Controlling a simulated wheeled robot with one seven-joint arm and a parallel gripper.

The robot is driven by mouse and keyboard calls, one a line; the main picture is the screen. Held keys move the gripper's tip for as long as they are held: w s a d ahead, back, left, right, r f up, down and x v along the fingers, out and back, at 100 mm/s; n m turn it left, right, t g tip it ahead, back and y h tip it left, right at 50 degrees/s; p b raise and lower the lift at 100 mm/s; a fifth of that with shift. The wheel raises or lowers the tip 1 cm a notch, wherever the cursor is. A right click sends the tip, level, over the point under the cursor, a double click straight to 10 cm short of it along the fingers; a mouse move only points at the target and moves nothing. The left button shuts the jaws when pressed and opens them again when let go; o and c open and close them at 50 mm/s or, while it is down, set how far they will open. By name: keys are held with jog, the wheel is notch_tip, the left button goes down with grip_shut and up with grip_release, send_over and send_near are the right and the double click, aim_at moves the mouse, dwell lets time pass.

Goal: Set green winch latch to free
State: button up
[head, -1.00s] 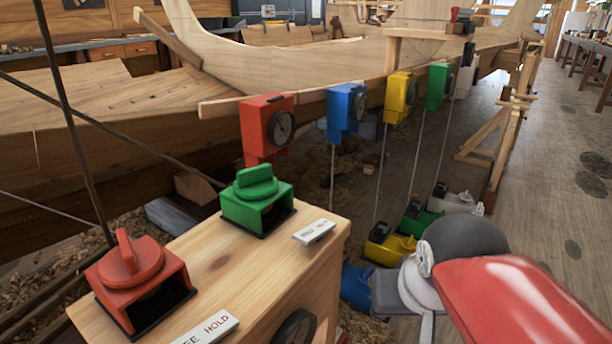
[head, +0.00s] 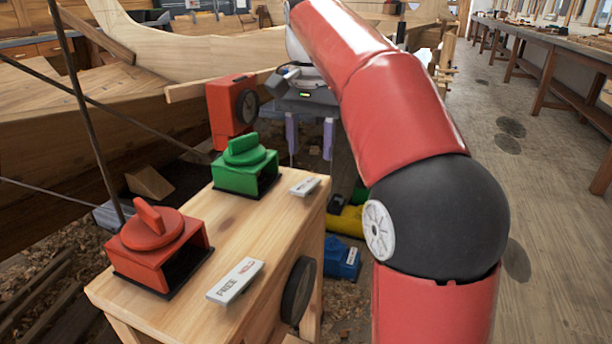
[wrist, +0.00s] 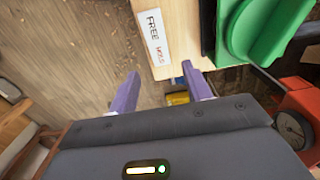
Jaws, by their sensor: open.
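The green winch latch (head: 243,165) sits on the far end of the wooden stand, a green housing with a round knob and raised grip bar on top. A white label plate (head: 305,185) lies beside it. In the wrist view the latch (wrist: 255,30) fills the upper right, and its plate (wrist: 153,38) reads FREE and HOLD. My gripper (head: 309,135) hangs beyond and to the right of the latch, purple fingers pointing down and apart. In the wrist view my open gripper (wrist: 160,88) has nothing between its fingers and is apart from the latch.
A red latch (head: 155,240) with its own FREE/HOLD plate (head: 235,281) stands on the near end of the wooden stand (head: 215,230). A red gauge box (head: 228,110) is close behind the green latch. The floor at right is clear up to a long bench (head: 560,65).

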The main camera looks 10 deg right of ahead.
aim_at(310, 181)
notch_tip(310, 181, down, 6)
jog(key=shift+f+b, duration=0.15)
jog(key=shift+b, duration=0.55)
jog(key=shift+c, duration=0.3)
